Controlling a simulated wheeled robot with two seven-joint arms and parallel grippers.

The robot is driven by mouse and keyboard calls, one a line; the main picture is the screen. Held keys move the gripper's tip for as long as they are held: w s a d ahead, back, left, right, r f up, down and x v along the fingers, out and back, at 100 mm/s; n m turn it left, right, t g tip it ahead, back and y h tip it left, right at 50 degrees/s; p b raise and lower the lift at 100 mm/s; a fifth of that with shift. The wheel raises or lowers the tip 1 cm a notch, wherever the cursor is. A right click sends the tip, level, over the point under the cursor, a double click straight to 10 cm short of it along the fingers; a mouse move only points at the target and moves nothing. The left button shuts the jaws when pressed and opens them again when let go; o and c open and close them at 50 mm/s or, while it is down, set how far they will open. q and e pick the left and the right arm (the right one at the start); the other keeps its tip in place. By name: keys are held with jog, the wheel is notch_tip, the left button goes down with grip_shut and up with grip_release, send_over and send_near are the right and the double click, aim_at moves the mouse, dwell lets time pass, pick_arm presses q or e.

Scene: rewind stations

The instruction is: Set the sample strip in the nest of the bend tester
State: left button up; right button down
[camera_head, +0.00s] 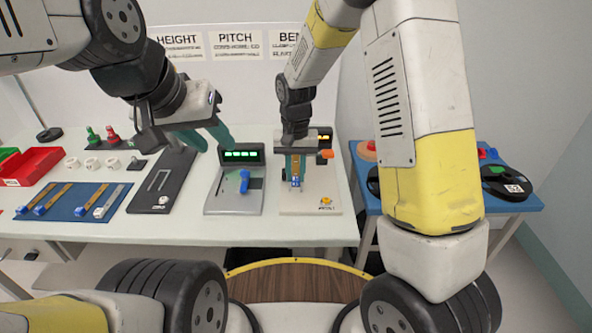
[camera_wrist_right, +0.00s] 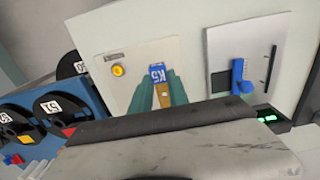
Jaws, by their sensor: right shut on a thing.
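My right gripper (camera_head: 295,172) is over the white base plate of the bend tester (camera_head: 312,203), shut on a tan sample strip with a blue end tag (camera_head: 295,183). In the right wrist view the tag (camera_wrist_right: 157,73) reads K5 and the tan strip (camera_wrist_right: 163,96) runs back between the teal fingers. The gripper hides the nest, and I cannot tell whether the strip touches it. The tester's yellow knob (camera_wrist_right: 118,70) is beside the strip. My left gripper (camera_head: 207,135) is empty above the bench, its two teal fingers apart.
A grey gauge with a blue slider (camera_head: 244,181) and green display stands left of the tester. A dark fixture (camera_head: 167,178) is further left. Several strips lie on a blue mat (camera_head: 68,208). Red bin (camera_head: 35,165) at far left; blue side table (camera_head: 362,182) with black reels at right.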

aim_at(296, 200)
jog(key=shift+f, duration=3.45)
jog(key=shift+f, duration=0.2)
jog(key=c, duration=1.3)
grip_release()
jog(key=shift+o, duration=0.2)
